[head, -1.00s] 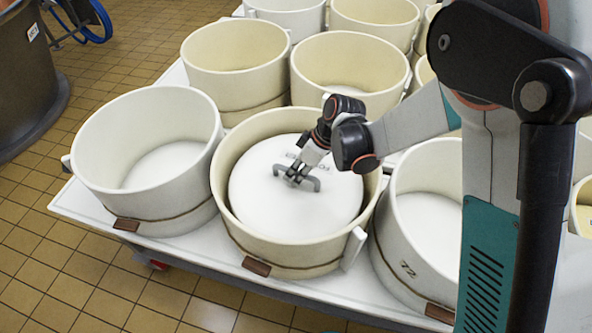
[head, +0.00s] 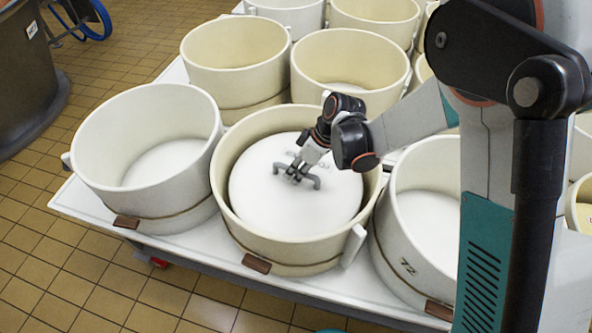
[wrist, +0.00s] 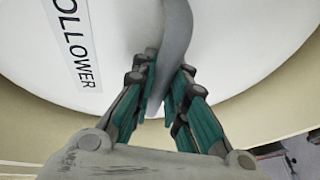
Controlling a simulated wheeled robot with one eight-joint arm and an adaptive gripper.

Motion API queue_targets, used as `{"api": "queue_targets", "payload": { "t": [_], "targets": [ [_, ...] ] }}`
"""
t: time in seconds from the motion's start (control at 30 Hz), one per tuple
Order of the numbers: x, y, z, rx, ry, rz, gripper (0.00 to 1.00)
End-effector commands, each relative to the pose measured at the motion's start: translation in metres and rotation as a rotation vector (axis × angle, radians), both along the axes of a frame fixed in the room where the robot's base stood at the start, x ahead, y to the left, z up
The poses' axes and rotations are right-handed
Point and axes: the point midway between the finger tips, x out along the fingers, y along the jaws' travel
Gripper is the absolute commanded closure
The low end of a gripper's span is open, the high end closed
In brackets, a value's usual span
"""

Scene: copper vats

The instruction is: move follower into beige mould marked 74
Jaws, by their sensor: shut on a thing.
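The follower (head: 300,205) is a round white disc with a grey bar handle (head: 297,176). It lies inside the beige mould (head: 229,216) at the front middle of the table, below the rim, with a gap around the edge. No number shows on this mould, so I cannot read 74. My gripper (head: 298,172) is over the disc, with its fingers closed on the handle. In the wrist view the fingers (wrist: 163,108) sit on both sides of the handle (wrist: 176,45), beside the FOLLOWER label (wrist: 75,45).
An empty white mould (head: 148,196) stands close on the left. A white mould marked 72 (head: 397,258) stands close on the right. More beige moulds (head: 235,85) stand behind. They share a white table (head: 178,252). A dark vat (head: 28,90) is at the far left.

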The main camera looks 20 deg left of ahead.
Motion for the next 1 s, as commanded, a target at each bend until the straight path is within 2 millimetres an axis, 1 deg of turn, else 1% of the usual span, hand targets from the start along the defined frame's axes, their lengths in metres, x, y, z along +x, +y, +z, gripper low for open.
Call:
{"api": "queue_targets", "payload": {
  "t": [1.0],
  "targets": [
    [0.000,0.000,-0.010,0.001,0.001,0.000,1.00]
  ]
}}
